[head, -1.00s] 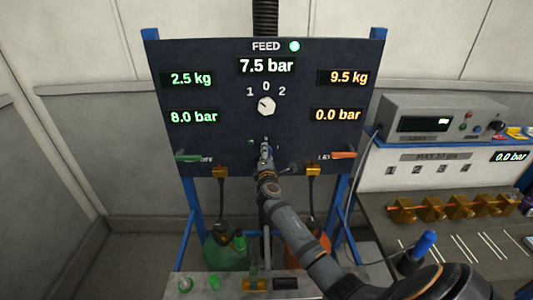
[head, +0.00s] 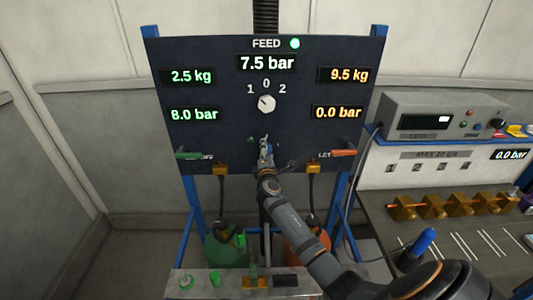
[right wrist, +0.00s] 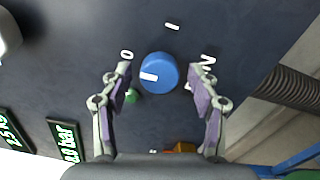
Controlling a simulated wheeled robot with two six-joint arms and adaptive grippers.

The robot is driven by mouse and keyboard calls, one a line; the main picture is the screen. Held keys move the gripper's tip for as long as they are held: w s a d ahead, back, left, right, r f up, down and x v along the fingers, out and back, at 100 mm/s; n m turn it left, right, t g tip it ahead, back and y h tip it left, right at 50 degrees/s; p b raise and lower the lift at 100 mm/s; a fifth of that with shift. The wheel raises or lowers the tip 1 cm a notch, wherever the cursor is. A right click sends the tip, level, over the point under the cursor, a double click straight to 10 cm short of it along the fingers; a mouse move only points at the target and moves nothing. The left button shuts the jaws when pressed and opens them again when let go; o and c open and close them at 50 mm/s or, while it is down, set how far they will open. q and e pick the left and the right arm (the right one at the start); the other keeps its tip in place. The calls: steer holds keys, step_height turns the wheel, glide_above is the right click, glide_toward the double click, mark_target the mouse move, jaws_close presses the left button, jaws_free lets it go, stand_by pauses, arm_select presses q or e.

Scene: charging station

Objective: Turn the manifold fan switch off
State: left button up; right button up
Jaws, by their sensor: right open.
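A round blue knob (right wrist: 158,72) with a white mark sits on the dark panel, between my right gripper's fingers in the right wrist view. My right gripper (right wrist: 160,93) is open, with a finger on each side of the knob and visible gaps to both. In the head view my right gripper (head: 265,146) is at the panel's lower middle and mostly covers the knob. My left gripper is not in view.
The dark panel (head: 215,140) carries a white selector knob (head: 266,104) above my gripper, lit displays, and green (head: 190,156) and orange (head: 344,153) side handles. A small green light (right wrist: 131,96) is beside the blue knob. A bench (head: 450,230) with brass blocks stands at right.

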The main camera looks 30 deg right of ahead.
steer(key=v, duration=1.2)
steer(key=shift+f, duration=0.15)
